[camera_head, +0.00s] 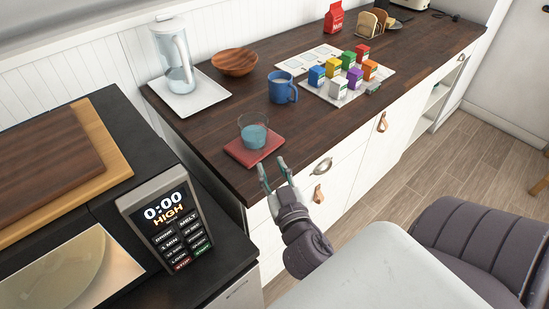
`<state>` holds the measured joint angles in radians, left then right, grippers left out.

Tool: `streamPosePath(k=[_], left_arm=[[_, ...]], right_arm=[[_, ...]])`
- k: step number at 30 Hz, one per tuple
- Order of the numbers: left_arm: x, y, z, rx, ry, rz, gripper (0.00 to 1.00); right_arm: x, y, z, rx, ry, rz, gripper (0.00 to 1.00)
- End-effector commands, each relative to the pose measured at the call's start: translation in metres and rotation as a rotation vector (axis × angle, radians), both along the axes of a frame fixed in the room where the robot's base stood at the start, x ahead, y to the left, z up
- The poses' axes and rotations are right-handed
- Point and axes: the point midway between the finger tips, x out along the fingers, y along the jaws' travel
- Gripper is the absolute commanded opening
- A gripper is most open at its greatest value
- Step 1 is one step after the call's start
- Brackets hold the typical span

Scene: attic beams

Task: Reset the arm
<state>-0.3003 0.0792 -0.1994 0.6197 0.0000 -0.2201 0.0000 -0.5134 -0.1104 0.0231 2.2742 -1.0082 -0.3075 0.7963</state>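My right gripper (273,176) is in front of the near edge of the wooden counter (208,131). Its two fingers are spread apart with nothing between them. The arm behind it (305,245) reaches up from the lower middle of the view. Just beyond the fingertips, a glass with blue-green liquid (254,136) stands on a red square coaster (239,153). The gripper appears apart from both. My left gripper is not in view.
A blue mug (282,88), a wooden bowl (234,62), a pitcher (179,72) on a white tray (205,97) and several coloured boxes (316,77) stand on the counter. A control panel (172,222) is at left.

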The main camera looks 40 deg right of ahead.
Motion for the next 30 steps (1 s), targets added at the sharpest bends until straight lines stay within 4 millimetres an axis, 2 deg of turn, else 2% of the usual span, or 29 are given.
streamPosePath(k=[6,23,26,29,30], left_arm=[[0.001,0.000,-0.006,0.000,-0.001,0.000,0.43],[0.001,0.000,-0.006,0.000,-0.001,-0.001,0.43],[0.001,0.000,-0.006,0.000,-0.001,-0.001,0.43],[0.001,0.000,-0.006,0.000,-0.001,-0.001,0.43],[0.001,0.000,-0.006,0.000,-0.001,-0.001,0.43]], right_arm=[[-0.014,0.005,0.000,0.000,0.000,-0.001,0.37],[-0.015,0.004,0.000,0.002,0.006,-0.006,0.37],[-0.018,-0.003,-0.009,0.026,0.061,-0.038,0.37],[-0.028,-0.011,-0.034,0.079,0.210,-0.086,0.37],[-0.035,-0.010,-0.048,0.105,0.294,-0.093,0.37]])
